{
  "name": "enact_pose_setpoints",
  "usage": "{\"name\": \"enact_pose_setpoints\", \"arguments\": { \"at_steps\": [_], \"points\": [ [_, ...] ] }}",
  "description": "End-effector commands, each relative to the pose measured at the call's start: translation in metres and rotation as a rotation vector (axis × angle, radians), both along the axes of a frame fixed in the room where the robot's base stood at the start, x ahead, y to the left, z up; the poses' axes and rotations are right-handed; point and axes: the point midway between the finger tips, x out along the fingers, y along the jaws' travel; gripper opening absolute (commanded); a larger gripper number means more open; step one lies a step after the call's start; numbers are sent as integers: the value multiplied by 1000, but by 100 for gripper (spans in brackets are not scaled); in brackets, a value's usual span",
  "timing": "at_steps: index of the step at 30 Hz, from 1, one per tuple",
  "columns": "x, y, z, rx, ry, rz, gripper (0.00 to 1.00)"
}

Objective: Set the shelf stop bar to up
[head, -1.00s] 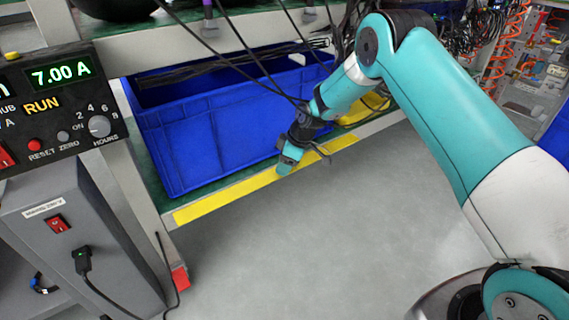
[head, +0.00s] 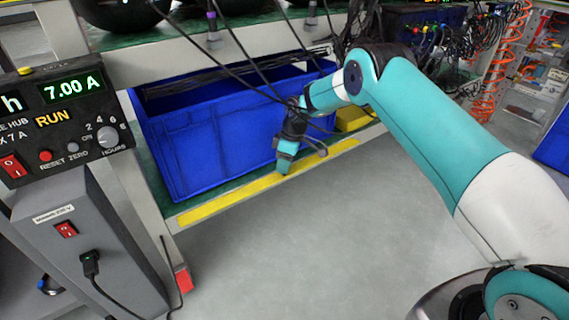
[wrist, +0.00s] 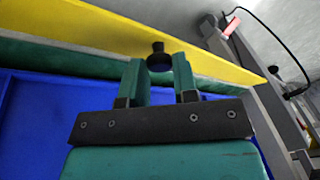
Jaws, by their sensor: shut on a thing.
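The shelf stop bar is a long yellow strip (head: 225,203) along the front edge of the low shelf, in front of the blue bin. It also crosses the top of the wrist view (wrist: 80,30). A black knob (wrist: 159,50) stands at the bar. My gripper (head: 285,168) reaches down to the bar's middle in the head view. In the wrist view my gripper (wrist: 159,66) has its two teal fingers on either side of the knob, shut on it. The knob is hidden in the head view.
A blue bin (head: 210,150) stands on the shelf close behind the bar, with a yellow object (head: 352,120) to its right. Dark cables (head: 262,75) hang near my wrist. A grey power unit (head: 95,235) stands left. The floor in front (head: 330,230) is clear.

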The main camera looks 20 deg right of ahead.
Motion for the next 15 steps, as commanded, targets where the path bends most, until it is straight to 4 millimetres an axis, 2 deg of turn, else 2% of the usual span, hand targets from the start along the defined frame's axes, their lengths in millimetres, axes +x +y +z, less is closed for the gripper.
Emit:
{"name": "enact_pose_setpoints", "arguments": {
  "at_steps": [7,8,10,11,15],
  "points": [
    [2,-2,0,-1,-5,-4,3],
    [2,-2,0,-1,-5,-6,34],
    [2,-2,0,-1,-5,-4,50],
    [1,-1,0,-1,-4,-4,53],
    [1,-1,0,0,-4,-3,53]
  ]
}}
